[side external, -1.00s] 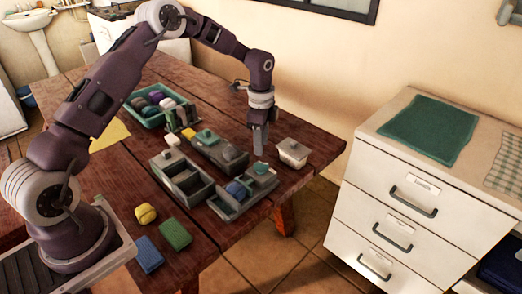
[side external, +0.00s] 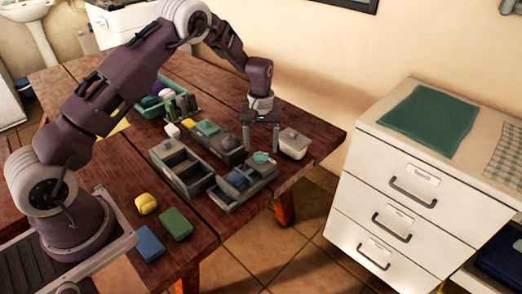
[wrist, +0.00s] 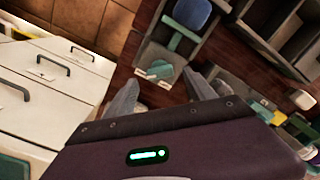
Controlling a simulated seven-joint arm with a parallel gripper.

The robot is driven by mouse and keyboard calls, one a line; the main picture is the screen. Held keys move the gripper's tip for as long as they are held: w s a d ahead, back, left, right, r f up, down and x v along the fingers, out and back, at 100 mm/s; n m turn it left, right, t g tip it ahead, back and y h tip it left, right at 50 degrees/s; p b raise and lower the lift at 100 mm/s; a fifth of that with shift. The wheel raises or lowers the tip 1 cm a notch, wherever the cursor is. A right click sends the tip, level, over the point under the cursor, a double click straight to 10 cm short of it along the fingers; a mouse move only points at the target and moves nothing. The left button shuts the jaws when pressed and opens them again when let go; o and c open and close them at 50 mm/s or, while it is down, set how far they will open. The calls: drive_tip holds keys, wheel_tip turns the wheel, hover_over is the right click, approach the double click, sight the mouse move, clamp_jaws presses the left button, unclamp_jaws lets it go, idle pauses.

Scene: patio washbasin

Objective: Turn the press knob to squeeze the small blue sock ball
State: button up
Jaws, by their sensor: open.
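The small blue sock ball (side external: 237,180) sits in a grey open-topped press (side external: 222,198) near the table's right edge. In the wrist view the blue sock ball (wrist: 192,14) lies at the top, beyond a teal T-shaped pusher (wrist: 178,40). The teal press knob (side external: 261,158) is at the press's far right end; it also shows in the wrist view (wrist: 158,70). My gripper (side external: 261,149) is open and points down above the knob. In the wrist view its fingers (wrist: 162,80) are apart on either side of the knob, and I see no contact.
A white lidded container (side external: 293,146) stands close right of my gripper. Other grey trays (side external: 186,188) lie left of the press. White drawers (side external: 400,195) stand to the right.

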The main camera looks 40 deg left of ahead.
sight(261, 153)
drive_tip(key=shift+f, duration=1.45)
drive_tip(key=c, duration=1.3)
drive_tip(key=m, duration=0.2)
drive_tip(key=shift+m, duration=0.3)
drive_tip(key=shift+c, duration=0.3)
drive_tip(key=o, duration=1.4)
drive_tip(key=shift+c, duration=0.2)
drive_tip(key=shift+r, duration=0.1)
wheel_tip(261, 153, up, 7)
